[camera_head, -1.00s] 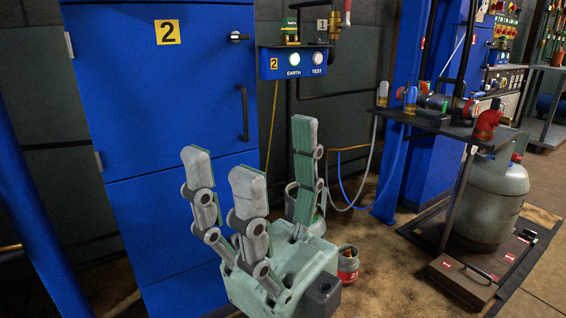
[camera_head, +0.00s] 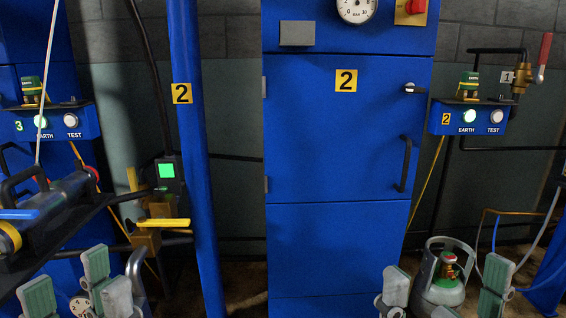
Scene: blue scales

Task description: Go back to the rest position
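My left gripper (camera_head: 78,288) is at the bottom left. Its grey-green fingers stand upright and apart, and I see nothing held between them. My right gripper (camera_head: 444,288) is at the bottom right, also with its fingers spread. The palms of both grippers are cut off by the lower edge. A small grey gas cylinder (camera_head: 446,292) with a red and green valve shows behind the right gripper's fingers. I cannot tell any contact with it.
A blue cabinet (camera_head: 338,150) marked 2 fills the middle. A blue post (camera_head: 192,140) stands left of it. A blue EARTH/TEST box (camera_head: 480,118) is on the right.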

